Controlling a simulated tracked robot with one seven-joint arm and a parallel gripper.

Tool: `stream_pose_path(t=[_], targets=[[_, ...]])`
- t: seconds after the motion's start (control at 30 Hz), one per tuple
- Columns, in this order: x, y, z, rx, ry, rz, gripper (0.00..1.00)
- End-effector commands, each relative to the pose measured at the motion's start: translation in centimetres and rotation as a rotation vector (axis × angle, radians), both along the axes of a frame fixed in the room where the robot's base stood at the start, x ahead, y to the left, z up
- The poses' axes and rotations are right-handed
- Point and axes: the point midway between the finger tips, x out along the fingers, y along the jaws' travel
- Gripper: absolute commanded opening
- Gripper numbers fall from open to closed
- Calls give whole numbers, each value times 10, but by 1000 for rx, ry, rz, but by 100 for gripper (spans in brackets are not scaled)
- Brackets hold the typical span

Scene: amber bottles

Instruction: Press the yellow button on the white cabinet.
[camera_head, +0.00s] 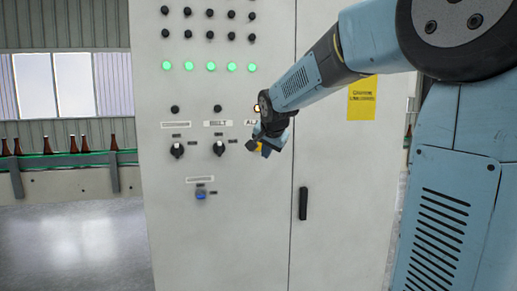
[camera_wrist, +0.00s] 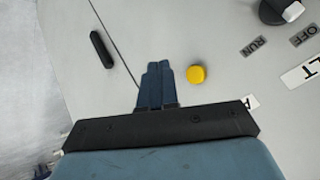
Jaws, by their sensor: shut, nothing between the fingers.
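The white cabinet (camera_head: 245,220) fills the middle of the head view. The round yellow button (camera_wrist: 196,74) shows whole in the wrist view, just right of my fingertips. In the head view only a bit of the yellow button (camera_head: 260,147) shows, mostly hidden behind my gripper (camera_head: 258,149). My gripper (camera_wrist: 158,66) is shut and empty, its fingers together and pointing at the cabinet face. In the wrist view the fingertips are beside the button, with a small gap in the picture. I cannot tell how far they are from the panel.
A black door handle (camera_head: 303,203), two black rotary knobs (camera_head: 177,150) (camera_head: 219,148) and a blue switch (camera_head: 201,194) are on the cabinet. Green lamps (camera_head: 210,66) glow above. A yellow sign (camera_head: 361,100) is on the right door. Amber bottles (camera_head: 74,145) stand on a conveyor at left.

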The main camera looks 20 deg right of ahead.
Motion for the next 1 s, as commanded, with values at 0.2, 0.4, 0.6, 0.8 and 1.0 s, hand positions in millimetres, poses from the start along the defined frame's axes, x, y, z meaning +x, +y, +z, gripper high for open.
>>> stream_pose_path(t=[0.2,0.4,0.6,0.8,1.0], targets=[[28,0,-1,1,1,-2,0],[49,-1,0,-1,0,-1,0],[61,-1,0,0,1,-1,0],[64,-1,0,1,0,-1,0],[64,-1,0,0,0,-2,0]])
